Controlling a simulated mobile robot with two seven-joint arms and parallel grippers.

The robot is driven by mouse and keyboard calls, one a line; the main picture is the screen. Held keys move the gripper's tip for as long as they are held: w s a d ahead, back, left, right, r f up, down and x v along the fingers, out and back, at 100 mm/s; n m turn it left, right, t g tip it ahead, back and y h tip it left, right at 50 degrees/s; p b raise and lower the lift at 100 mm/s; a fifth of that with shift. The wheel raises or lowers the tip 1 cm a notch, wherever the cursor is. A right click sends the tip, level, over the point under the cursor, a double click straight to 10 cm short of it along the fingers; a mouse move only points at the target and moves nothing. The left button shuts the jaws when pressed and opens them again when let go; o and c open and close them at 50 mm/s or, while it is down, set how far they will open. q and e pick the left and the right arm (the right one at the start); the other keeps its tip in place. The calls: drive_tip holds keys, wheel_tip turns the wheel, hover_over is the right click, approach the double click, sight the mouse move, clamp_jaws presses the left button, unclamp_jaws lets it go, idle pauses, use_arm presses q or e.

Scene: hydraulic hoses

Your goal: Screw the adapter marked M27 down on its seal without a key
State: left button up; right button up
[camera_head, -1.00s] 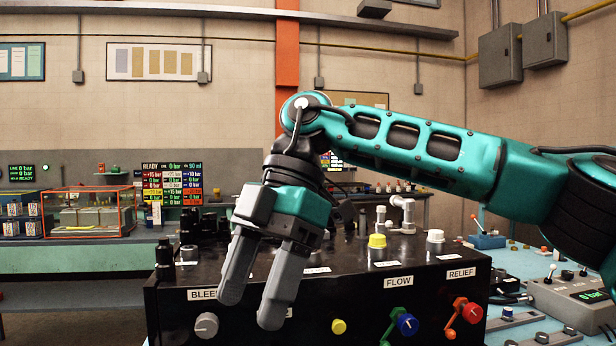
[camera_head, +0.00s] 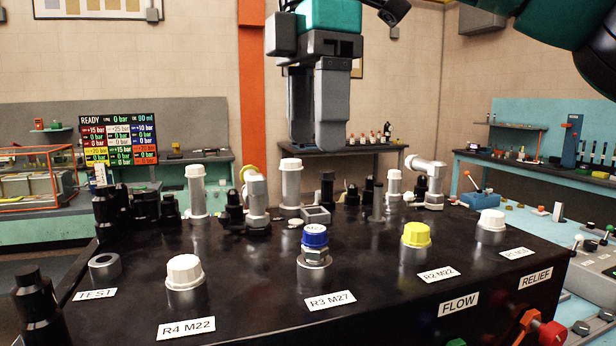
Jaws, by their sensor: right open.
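The adapter marked M27 (camera_head: 313,256) is a metal hex fitting with a blue cap, standing upright on the port labelled R3 M27 (camera_head: 330,300) on top of the black block. Small lettering shows on the blue cap but is hard to read. The seal cannot be made out under the fitting. My right gripper (camera_head: 316,140) hangs with its fingers pointing down, well above the adapter in the picture, open and empty. It touches nothing. My left gripper is not in view.
On the black block (camera_head: 235,290) a white-capped port (camera_head: 185,272) stands left and a yellow-capped port (camera_head: 415,240) right. Taller white-capped posts and an elbow fitting (camera_head: 428,180) stand behind. A short open ring (camera_head: 104,266) sits by the TEST label. A display board (camera_head: 119,140) stands behind.

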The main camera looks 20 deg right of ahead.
sight(314, 229)
wheel_tip(314, 229, down, 13)
drive_tip(key=shift+r, duration=0.1)
idle(0.4)
drive_tip(key=shift+c, duration=0.4)
drive_tip(key=c, duration=0.9)
drive_tip(key=o, duration=1)
drive_tip(key=shift+s, duration=0.1)
drive_tip(key=shift+r, duration=0.1)
